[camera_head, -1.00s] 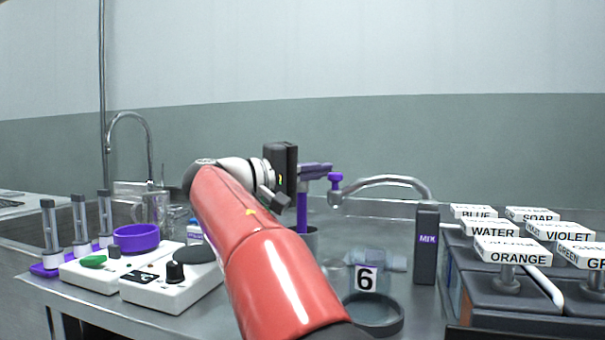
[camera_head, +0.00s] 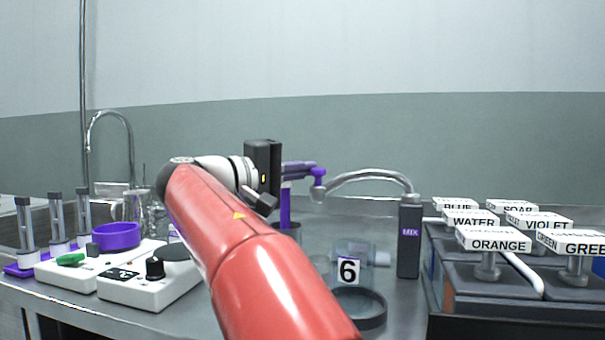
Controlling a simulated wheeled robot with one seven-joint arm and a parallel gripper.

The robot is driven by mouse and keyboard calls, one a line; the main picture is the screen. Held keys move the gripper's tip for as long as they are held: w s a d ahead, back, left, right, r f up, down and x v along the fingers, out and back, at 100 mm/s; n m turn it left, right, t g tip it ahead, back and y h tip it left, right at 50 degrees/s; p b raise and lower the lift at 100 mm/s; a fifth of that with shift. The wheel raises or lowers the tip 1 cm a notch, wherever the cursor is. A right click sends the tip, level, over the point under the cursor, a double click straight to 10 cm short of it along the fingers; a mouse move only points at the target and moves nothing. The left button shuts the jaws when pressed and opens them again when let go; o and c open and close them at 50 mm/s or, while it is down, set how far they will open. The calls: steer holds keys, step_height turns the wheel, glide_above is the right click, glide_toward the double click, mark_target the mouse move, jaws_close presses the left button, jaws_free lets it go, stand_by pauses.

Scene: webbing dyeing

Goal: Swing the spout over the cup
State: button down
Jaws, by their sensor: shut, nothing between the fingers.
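The spout (camera_head: 365,175) is a curved metal tube that runs left from the top of the dark post marked MIX (camera_head: 410,240). Its end carries a purple nozzle (camera_head: 318,182). My gripper (camera_head: 314,169) has a black body and purple fingers pointing right. The fingers are shut and empty, with their tips beside the nozzle; I cannot tell whether they touch it. A clear cup (camera_head: 362,248) appears below and right of the nozzle, near the label 6 (camera_head: 348,271). Its outline is faint, and I cannot tell whether the nozzle lines up with it.
A dark ring (camera_head: 373,321) lies in front of the label. A purple upright (camera_head: 285,207) stands behind my arm. Labelled tanks (camera_head: 490,270) fill the right side. White devices (camera_head: 150,291), a purple bowl (camera_head: 116,235) and a sink tap (camera_head: 110,115) are at left.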

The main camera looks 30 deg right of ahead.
steer(key=s+a+n+t+y+b, duration=0.2)
steer(key=s+n+t+y+b, duration=0.1)
steer(key=s+t, duration=0.3)
steer(key=s+a+n+t+y+b, duration=0.2)
steer(key=s+n+t, duration=0.4)
steer(key=s, duration=0.4)
steer(key=shift+s+a+t+y+b, duration=0.4)
steer(key=shift+t+y+b, duration=0.3)
steer(key=shift+b, duration=0.7)
steer(key=shift+s+d, duration=0.1)
steer(key=shift+d, duration=0.05)
